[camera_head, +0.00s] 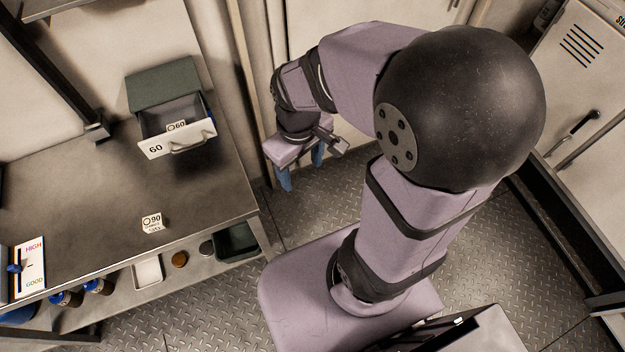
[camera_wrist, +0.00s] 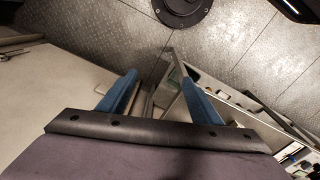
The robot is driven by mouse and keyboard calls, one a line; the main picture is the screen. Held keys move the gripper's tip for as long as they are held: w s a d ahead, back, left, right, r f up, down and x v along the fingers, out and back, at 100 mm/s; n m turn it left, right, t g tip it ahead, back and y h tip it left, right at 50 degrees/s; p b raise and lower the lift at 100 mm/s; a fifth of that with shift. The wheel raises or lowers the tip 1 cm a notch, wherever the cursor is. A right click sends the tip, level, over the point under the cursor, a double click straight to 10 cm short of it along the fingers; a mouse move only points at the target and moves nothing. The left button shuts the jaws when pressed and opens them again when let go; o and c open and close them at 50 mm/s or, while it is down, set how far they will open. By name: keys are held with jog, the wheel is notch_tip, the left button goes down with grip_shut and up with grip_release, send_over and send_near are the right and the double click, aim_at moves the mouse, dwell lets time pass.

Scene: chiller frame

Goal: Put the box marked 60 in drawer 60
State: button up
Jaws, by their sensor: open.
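The drawer marked 60 (camera_head: 157,150) is pulled open from a dark green cabinet on the bench. A small white box marked 60 (camera_head: 176,126) is inside the open drawer, seen over the drawer front. Another small white box marked 90 (camera_head: 152,222) stands on the bench top, nearer the bench's front edge. My gripper (camera_head: 302,176) is open and empty, off to the right of the bench and pointing down, apart from both boxes. In the wrist view my gripper's blue fingers (camera_wrist: 158,97) are spread with nothing held between them.
The metal bench top (camera_head: 75,190) is largely clear between drawer and front edge. A HIGH/GOOD panel (camera_head: 30,266) stands at the bench's left. A lower shelf holds a white tray (camera_head: 148,272) and a dark green bin (camera_head: 237,243). A post (camera_head: 95,130) rises left of the cabinet.

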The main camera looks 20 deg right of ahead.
jog(key=s+m, duration=0.2)
jog(key=s+d+f+m, duration=0.1)
jog(key=shift+s+m, duration=0.3)
jog(key=shift+m, duration=0.1)
jog(key=shift+c, duration=0.2)
dwell(0.8)
